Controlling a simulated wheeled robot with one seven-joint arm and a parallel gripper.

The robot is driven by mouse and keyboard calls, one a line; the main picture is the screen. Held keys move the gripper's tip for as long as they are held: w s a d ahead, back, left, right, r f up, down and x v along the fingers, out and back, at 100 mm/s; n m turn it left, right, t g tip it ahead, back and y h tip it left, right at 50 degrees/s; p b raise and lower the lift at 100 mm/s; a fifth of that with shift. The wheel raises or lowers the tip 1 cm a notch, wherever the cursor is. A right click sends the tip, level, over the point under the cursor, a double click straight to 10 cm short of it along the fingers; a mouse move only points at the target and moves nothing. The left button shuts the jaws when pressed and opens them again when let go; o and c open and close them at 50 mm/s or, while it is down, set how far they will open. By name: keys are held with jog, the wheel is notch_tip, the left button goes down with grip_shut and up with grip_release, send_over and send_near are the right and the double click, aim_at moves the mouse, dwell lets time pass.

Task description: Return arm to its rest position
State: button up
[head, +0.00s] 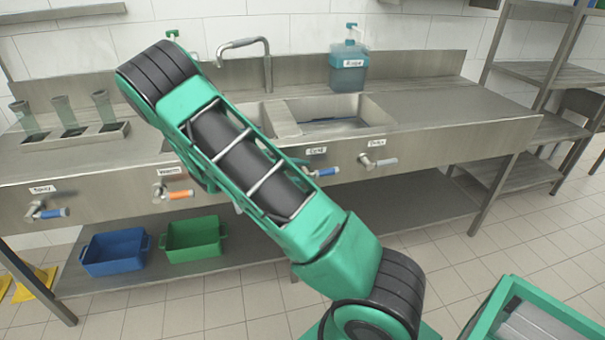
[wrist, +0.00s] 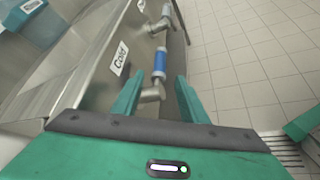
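My green arm (head: 250,160) reaches across the head view in front of the sink counter, and my gripper is hidden behind it there. In the wrist view my gripper (wrist: 158,80) has its two green fingers apart, with nothing clasped between them. The blue-handled cold tap (wrist: 160,64) appears between and just beyond the fingertips; I cannot tell whether they touch it. Its blue handle also shows in the head view (head: 326,172), beside my arm.
The steel counter (head: 430,100) holds a sink, a soap bottle (head: 349,68) and a cup rack (head: 112,133). More taps line its front, including the orange-handled warm tap (head: 180,194). Blue (head: 115,254) and green bins (head: 193,240) sit on the lower shelf. Open floor lies at right.

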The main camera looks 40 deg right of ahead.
dwell(0.3)
jog(key=s+a+r+m+y, duration=0.4)
jog(key=s+a+r+m, duration=0.1)
jog(key=s, duration=0.5)
jog(key=s+a+r+m+t+y, duration=0.1)
jog(key=s+a+r+m+y, duration=0.3)
jog(key=s, duration=0.7)
jog(key=s+a+r+m+y, duration=0.5)
jog(key=s+a+r+m, duration=0.1)
jog(key=s, duration=0.4)
jog(key=shift+s+t, duration=0.15)
jog(key=shift+t, duration=0.25)
